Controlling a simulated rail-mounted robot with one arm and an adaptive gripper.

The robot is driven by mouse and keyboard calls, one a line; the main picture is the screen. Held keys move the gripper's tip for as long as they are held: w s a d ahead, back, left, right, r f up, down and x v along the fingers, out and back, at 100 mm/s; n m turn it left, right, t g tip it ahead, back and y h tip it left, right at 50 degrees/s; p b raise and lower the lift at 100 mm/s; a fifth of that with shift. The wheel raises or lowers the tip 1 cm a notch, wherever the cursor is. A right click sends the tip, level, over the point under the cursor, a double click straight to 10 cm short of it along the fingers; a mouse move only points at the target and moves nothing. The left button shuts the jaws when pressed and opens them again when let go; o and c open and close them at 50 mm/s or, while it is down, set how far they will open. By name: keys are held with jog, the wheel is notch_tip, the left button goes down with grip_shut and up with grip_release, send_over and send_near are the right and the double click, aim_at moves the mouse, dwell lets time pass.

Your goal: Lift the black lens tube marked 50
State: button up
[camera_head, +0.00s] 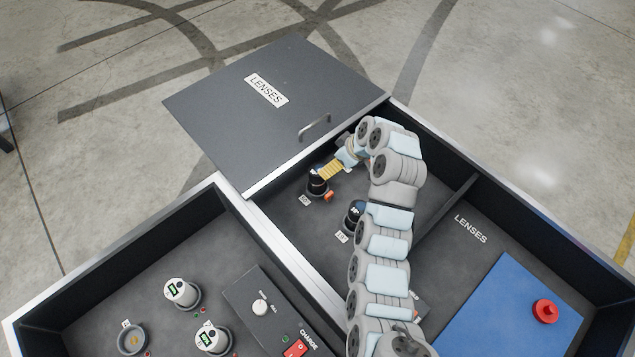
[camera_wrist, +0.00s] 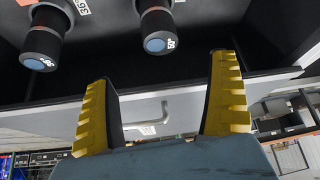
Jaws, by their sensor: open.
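A black lens tube (camera_head: 317,184) with a blue-grey top stands in the open tote compartment. In the wrist view this tube (camera_wrist: 156,25) hangs at the top of the picture, with a marking that appears to read 50 upside down. A second black lens tube (camera_head: 353,215) stands nearer and to the right; it also shows in the wrist view (camera_wrist: 44,38). My gripper (camera_head: 323,171) has yellow fingers and is close to the first tube in the head view. In the wrist view the gripper (camera_wrist: 163,68) is open, with no tube between its fingers.
A grey lid (camera_head: 255,110) marked LENSES, with a handle (camera_head: 314,128), lies open behind the compartment. A divider (camera_head: 445,210) separates a blue panel (camera_head: 500,315) with a red knob (camera_head: 545,311). The left tote holds white canisters (camera_head: 182,291) and a charge box (camera_head: 262,308).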

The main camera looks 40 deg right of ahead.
aim_at(314, 174)
jog(key=b+x, duration=0.3)
jog(key=x, duration=0.7)
jog(key=shift+w+f, duration=0.15)
jog(key=shift+b+x, duration=1.6)
jog(key=shift+x, duration=1)
jog(key=shift+f, duration=0.1)
jog(key=c, duration=1.4)
